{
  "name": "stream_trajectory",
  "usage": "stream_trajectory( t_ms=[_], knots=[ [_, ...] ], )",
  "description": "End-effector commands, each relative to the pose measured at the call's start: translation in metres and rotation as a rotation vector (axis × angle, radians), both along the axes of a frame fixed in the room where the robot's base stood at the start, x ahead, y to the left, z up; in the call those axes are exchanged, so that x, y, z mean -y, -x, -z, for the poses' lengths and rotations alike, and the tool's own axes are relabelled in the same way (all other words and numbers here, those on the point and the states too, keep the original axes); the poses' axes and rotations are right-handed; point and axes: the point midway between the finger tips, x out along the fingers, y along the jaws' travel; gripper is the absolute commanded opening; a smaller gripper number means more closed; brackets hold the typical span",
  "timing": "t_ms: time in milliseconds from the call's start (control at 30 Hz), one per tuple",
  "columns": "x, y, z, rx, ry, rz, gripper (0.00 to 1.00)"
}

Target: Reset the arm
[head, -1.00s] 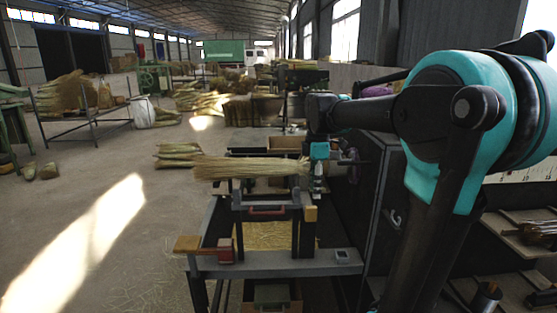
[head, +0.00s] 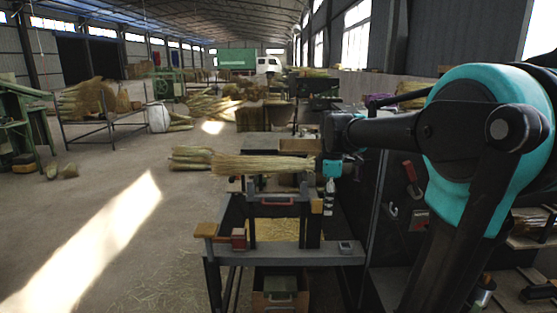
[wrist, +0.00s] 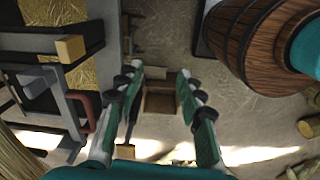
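My gripper (wrist: 160,110) is open and empty in the wrist view, with its two green and black fingers spread apart over the floor. In the head view my gripper (head: 329,205) hangs down at the right end of a straw broom bundle (head: 262,165), beside the metal winding bench. From this view I cannot tell whether it touches the bundle. My arm reaches in from the right. In the wrist view part of the straw (wrist: 14,158) shows at the lower left.
The winding bench (head: 290,253) stands in front, with a red-handled clamp (head: 240,240) on it. A wooden barrel (wrist: 255,45) is at the upper right of the wrist view. Straw bundles (head: 190,157) lie on the floor behind.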

Motion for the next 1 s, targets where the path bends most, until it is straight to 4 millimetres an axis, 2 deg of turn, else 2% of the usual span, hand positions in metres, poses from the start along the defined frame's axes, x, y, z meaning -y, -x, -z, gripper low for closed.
stream_trajectory(
  t_ms=[267, 433, 567, 700, 800, 900, 1000],
  knots=[
    [0.008, 0.021, 0.037, 0.054, -0.018, 0.235, 0.38],
    [0.015, 0.044, 0.072, 0.106, -0.045, 0.459, 0.38],
    [0.023, 0.075, 0.111, 0.159, -0.089, 0.713, 0.38],
    [0.031, 0.116, 0.157, 0.219, -0.165, 1.032, 0.38],
    [0.034, 0.141, 0.181, 0.249, -0.218, 1.212, 0.38],
    [0.037, 0.158, 0.196, 0.267, -0.258, 1.335, 0.38],
    [0.038, 0.167, 0.203, 0.275, -0.281, 1.401, 0.38]
  ],
)
